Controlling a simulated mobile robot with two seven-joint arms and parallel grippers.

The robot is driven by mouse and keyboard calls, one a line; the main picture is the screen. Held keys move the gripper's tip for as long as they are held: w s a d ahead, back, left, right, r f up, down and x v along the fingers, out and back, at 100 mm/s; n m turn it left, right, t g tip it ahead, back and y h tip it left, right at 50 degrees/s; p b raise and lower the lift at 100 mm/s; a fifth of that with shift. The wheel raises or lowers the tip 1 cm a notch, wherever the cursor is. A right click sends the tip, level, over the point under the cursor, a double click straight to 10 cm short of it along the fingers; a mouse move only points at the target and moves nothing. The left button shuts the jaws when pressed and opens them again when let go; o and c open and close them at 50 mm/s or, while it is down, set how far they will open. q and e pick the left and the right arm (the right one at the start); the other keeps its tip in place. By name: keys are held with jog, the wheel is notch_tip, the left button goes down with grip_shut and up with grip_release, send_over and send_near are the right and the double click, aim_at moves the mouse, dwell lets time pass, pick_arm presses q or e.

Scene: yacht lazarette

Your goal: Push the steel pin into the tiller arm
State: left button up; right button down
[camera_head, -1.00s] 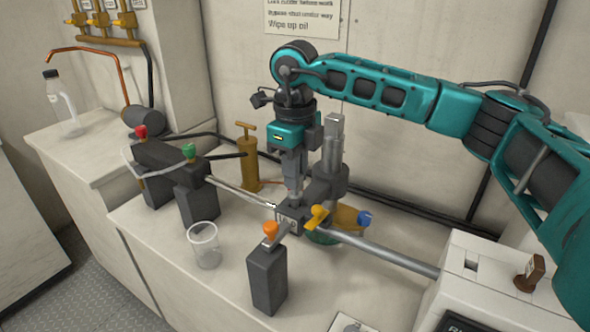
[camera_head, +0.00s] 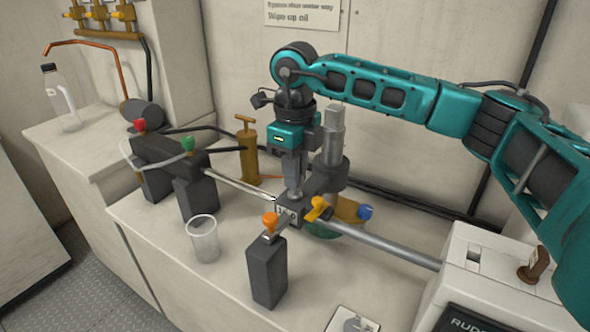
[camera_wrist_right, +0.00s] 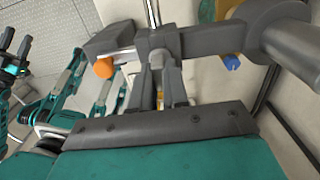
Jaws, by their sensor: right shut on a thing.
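The tiller arm (camera_head: 318,190) is a dark grey block clamped to the upright grey stock (camera_head: 333,148) on the bench; it also shows in the wrist view (camera_wrist_right: 205,42). My right gripper (camera_head: 294,188) points down over the arm's near end. It is shut on the steel pin (camera_head: 293,194), a short grey piece at the fingertips, upright above the block. The fingers hide most of the pin, and I cannot tell how deep it sits. My left gripper (camera_wrist_right: 14,52) shows only at the left edge of the wrist view, with fingers apart.
A steel rod (camera_head: 245,188) runs left to the cylinder block. An orange-knobbed dark post (camera_head: 267,270) and a clear cup (camera_head: 203,238) stand in front. A yellow lever (camera_head: 319,209) and a grey tube (camera_head: 390,247) lie close right. A brass pump (camera_head: 248,150) stands behind.

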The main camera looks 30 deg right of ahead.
jog(key=c, duration=1.1)
grip_release()
jog(key=shift+o, duration=0.2)
notch_tip(320, 180, up, 13)
jog(key=shift+p, duration=0.35)
jog(key=shift+f, duration=0.1)
